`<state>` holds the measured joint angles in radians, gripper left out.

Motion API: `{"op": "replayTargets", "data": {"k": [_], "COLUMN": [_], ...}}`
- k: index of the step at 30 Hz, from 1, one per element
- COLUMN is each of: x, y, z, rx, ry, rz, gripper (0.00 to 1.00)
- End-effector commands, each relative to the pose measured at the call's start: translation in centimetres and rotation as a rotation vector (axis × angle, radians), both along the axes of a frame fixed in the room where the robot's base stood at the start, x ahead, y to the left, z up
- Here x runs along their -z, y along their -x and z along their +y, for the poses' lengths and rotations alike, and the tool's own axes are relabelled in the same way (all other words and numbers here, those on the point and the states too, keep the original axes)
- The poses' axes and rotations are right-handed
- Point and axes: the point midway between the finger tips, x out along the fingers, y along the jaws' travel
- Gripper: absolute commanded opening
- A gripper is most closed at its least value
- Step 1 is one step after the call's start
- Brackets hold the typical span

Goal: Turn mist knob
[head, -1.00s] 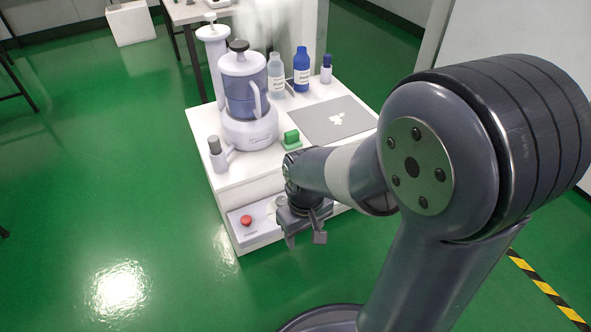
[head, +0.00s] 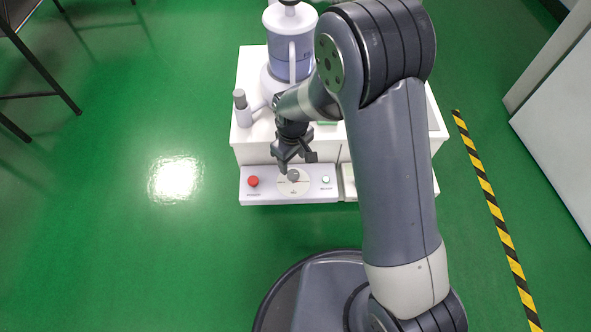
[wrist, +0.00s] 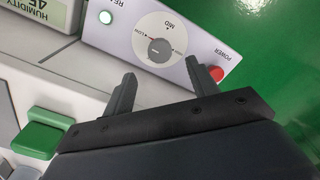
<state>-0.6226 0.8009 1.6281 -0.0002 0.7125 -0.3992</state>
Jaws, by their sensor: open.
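The mist knob (head: 293,175) is a small grey round knob on a pale dial on the white control panel (head: 263,193). In the wrist view the knob (wrist: 160,50) sits on its dial, with LOW and MID marks around it. My gripper (head: 297,162) is open and empty, just above and behind the knob in the head view. In the wrist view my gripper's (wrist: 160,73) two fingers point toward the knob, one to each side of it, apart from it. The gap between fingertips and panel is hard to judge.
A red power button (head: 253,181) and a green button (head: 326,180) flank the dial. A humidity display (wrist: 48,12) and a green block (wrist: 42,137) show in the wrist view. A bottle (head: 241,107) and a humidifier-like appliance (head: 291,45) stand on the white bench (head: 262,152).

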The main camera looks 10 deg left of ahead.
Motion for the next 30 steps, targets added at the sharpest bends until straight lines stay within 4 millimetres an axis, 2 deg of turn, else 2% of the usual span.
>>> {"op": "replayTargets", "data": {"k": [1, 3, 10, 15, 23, 30], "x": [1.5, 2.8, 5.9, 6.6, 6.6, 6.6], "y": [0.1, 0.1, 0.0, 0.0, 0.0, 0.0], "z": [-0.1, -0.1, -0.1, -0.1, -0.1, -0.1], "rx": [0.001, 0.001, 0.001, 0.002, 0.002, 0.002], "ry": [0.002, 0.002, 0.002, 0.001, 0.000, 0.000], "rz": [0.004, 0.002, 0.001, 0.001, 0.000, 0.000], "gripper": [0.56, 0.56, 0.56, 0.56, 0.55, 0.35]}}
